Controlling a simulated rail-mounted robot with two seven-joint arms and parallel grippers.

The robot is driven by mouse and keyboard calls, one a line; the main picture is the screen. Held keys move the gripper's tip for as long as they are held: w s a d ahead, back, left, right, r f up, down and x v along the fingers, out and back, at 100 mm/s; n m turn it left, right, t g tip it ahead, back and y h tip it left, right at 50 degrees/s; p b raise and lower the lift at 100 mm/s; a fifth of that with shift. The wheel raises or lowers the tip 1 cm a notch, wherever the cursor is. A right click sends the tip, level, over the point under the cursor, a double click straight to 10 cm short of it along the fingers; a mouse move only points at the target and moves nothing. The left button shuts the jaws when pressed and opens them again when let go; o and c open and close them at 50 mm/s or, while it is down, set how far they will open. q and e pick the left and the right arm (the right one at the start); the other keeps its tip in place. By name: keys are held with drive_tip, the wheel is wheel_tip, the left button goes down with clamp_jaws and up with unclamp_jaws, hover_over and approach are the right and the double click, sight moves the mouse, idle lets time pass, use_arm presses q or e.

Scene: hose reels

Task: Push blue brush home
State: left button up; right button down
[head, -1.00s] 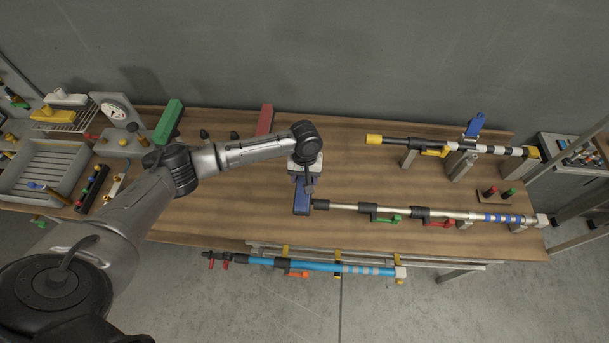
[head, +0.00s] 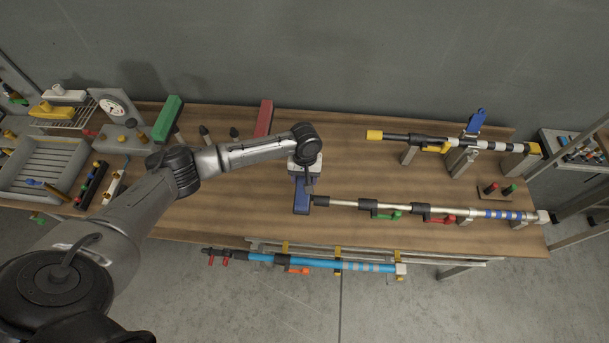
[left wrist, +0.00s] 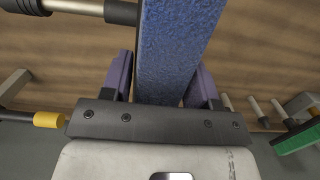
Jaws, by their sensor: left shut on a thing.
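The blue brush (head: 301,197) is a block held in my left gripper (head: 303,179) above the wooden bench. In the left wrist view the blue brush (left wrist: 180,40) lies between the two purplish fingers of my left gripper (left wrist: 160,78), shut on it. A silver pole (head: 345,204) with green and red clamps and blue bands runs right from the brush. The pole's black end collar (left wrist: 121,12) meets the brush's side in the left wrist view. I cannot tell how deeply they are joined. My right gripper is not in view.
A black-and-white pole (head: 405,138) with a yellow end rests on grey stands at the back right. A light-blue pole (head: 320,265) hangs along the bench's front. A green brush (head: 168,118) and a red block (head: 264,118) stand behind. Bench (head: 235,205) left of the brush is clear.

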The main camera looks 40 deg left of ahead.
use_arm(q)
drive_tip(key=shift+f, duration=0.25)
drive_tip(key=o, duration=1.2)
drive_tip(key=shift+c, duration=0.2)
drive_tip(key=shift+r, duration=0.1)
drive_tip(key=r, duration=0.4)
drive_tip(key=w+r+b, duration=0.1)
drive_tip(key=r, duration=0.3)
drive_tip(key=a+r, duration=0.1)
drive_tip(key=r, duration=0.3)
drive_tip(key=shift+w+b, duration=0.15)
drive_tip(key=shift+b, duration=0.15)
drive_tip(key=shift+r, duration=0.75)
